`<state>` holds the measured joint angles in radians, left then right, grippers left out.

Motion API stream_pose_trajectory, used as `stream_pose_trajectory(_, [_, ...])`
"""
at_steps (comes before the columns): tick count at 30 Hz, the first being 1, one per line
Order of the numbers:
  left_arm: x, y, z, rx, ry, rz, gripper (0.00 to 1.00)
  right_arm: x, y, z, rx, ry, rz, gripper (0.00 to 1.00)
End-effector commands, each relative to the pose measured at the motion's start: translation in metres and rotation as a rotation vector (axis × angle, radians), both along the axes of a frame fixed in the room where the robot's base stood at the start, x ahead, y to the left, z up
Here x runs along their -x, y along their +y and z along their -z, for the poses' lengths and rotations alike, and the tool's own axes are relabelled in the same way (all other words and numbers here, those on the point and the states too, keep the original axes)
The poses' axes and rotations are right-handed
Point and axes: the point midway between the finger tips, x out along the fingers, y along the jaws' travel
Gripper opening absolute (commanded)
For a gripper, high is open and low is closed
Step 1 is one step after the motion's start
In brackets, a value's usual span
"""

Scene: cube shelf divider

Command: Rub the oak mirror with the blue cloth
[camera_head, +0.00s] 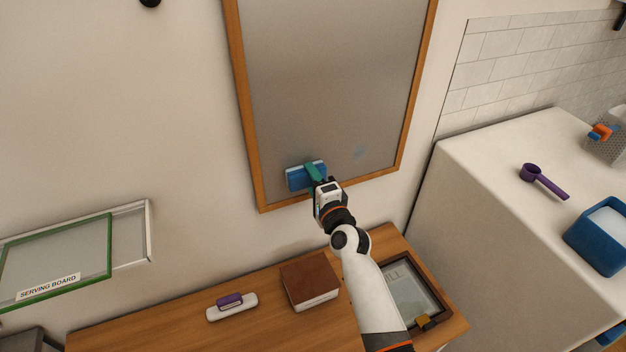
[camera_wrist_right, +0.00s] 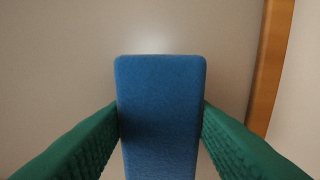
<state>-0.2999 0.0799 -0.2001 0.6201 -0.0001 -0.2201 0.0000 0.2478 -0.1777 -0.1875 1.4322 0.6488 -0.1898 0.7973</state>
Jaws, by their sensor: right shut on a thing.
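The oak mirror (camera_head: 325,85) hangs on the wall, a grey pane in an orange-brown wooden frame. My right gripper (camera_head: 313,176) is shut on the blue cloth (camera_head: 294,180), a thick pad-like block, at the lower left of the pane. In the right wrist view the cloth (camera_wrist_right: 160,115) stands between the green fingers, with the pane (camera_wrist_right: 60,60) behind it and the wooden frame at right. Whether the cloth touches the pane I cannot tell. My left gripper is out of view.
A wooden cabinet top (camera_head: 270,325) below holds a brown book (camera_head: 310,281), a white eraser-like item with purple grip (camera_head: 231,306) and a dark-framed tray (camera_head: 412,292). A green-framed serving board (camera_head: 55,262) is at left. A white counter (camera_head: 490,165) stands at right.

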Motion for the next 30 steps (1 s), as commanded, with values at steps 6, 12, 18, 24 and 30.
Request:
stream_pose_trajectory(6, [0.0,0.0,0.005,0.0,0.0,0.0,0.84,-0.002,-0.005,0.003,-0.011,0.006,-0.007,0.12])
stream_pose_trajectory(12, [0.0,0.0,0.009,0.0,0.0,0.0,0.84,-0.008,-0.02,0.003,-0.008,0.006,-0.006,0.12])
stream_pose_trajectory(18, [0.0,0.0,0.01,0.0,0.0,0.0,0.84,-0.011,-0.026,0.002,-0.009,0.007,-0.006,0.12])
stream_pose_trajectory(24, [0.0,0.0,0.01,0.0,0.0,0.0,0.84,-0.011,-0.026,0.001,-0.009,0.005,-0.005,0.12])
stream_pose_trajectory(30, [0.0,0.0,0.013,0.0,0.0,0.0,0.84,-0.013,-0.031,0.002,-0.008,0.004,-0.005,0.12])
